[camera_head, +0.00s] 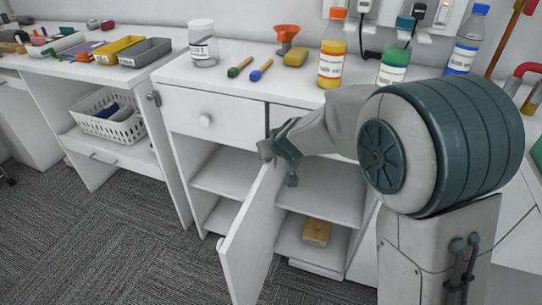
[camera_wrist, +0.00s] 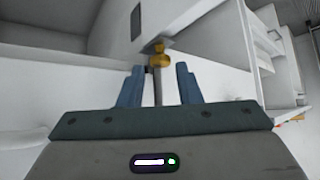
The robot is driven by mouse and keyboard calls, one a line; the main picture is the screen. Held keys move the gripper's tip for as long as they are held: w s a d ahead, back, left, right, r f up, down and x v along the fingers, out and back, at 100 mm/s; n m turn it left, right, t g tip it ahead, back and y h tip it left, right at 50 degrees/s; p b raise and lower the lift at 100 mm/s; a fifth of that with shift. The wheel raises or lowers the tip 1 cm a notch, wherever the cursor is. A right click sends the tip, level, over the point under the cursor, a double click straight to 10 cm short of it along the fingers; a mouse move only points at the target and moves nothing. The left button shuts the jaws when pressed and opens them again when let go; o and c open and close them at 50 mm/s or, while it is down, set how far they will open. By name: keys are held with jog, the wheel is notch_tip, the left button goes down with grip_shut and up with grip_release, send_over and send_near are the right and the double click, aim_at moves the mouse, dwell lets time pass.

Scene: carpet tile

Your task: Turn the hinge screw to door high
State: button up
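The cabinet door (camera_head: 247,238) stands open, swung out from the white cabinet, with a round knob low on its outer edge. My gripper (camera_head: 275,145) is at the door's upper hinge corner, partly hidden by my wrist in the head view. In the wrist view a brass-coloured hinge screw (camera_wrist: 160,60) lies just beyond the fingertips, roughly midway between them. The two blue fingers of my gripper (camera_wrist: 160,88) are apart, with a gap between them. Whether they touch the screw cannot be told.
A closed drawer (camera_head: 213,118) with a round knob is left of my gripper. Bottles, including an orange-capped yellow one (camera_head: 331,62), stand on the counter (camera_head: 230,85). A wooden block (camera_head: 316,232) lies in the lower cabinet. Carpet at the left front is clear.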

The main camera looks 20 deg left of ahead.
jog(key=shift+x, duration=0.9)
grip_shut()
